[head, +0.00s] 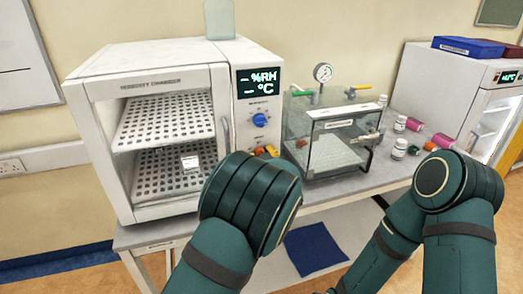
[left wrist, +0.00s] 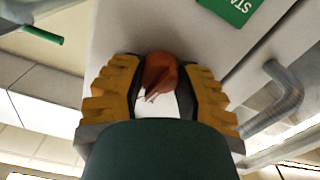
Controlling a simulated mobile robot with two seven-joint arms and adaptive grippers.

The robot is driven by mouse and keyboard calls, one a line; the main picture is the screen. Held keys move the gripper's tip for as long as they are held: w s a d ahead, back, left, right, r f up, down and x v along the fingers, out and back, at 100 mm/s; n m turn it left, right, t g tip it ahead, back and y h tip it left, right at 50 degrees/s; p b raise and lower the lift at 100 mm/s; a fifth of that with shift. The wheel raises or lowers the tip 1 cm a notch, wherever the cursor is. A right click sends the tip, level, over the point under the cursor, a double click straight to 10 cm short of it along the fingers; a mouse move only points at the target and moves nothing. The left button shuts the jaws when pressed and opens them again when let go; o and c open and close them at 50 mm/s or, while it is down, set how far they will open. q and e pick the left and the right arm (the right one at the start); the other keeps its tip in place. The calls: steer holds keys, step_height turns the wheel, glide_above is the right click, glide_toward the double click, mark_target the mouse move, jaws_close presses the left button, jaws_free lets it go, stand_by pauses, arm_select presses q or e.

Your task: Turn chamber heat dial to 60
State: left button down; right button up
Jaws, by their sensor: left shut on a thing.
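The humidity chamber (head: 150,82) stands at the left of the bench, with a control panel on its right side. Its lit display (head: 258,82) shows dashes with %RH and °C. A blue dial (head: 260,120) sits below the display. My left gripper (head: 268,152) is at the lower panel, largely hidden behind my dark green arm. In the left wrist view its yellow, black-lined fingers (left wrist: 162,88) are shut on a red-brown dial, the chamber heat dial (left wrist: 160,72). The dial's scale is not readable. My right arm shows at the right, but its gripper is out of view.
A clear vacuum chamber (head: 330,135) with a gauge (head: 322,72) stands close right of the panel. Several small bottles (head: 400,124) and pink-capped items lie further right, before a white cabinet (head: 440,85). A clear bottle (head: 219,20) stands on the chamber.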

arm_select(q)
steer(key=m+p, duration=0.2)
steer(key=m, duration=0.2)
steer(key=shift+r+m+p, duration=0.15)
steer(key=shift+m+p, duration=0.15)
steer(key=shift+m, duration=0.1)
steer(key=shift+m+p, duration=1.15)
steer(key=shift+m, duration=1.05)
steer(key=c, duration=0.5)
jaws_free()
steer(key=shift+c, duration=0.2)
steer(key=v, duration=1.2)
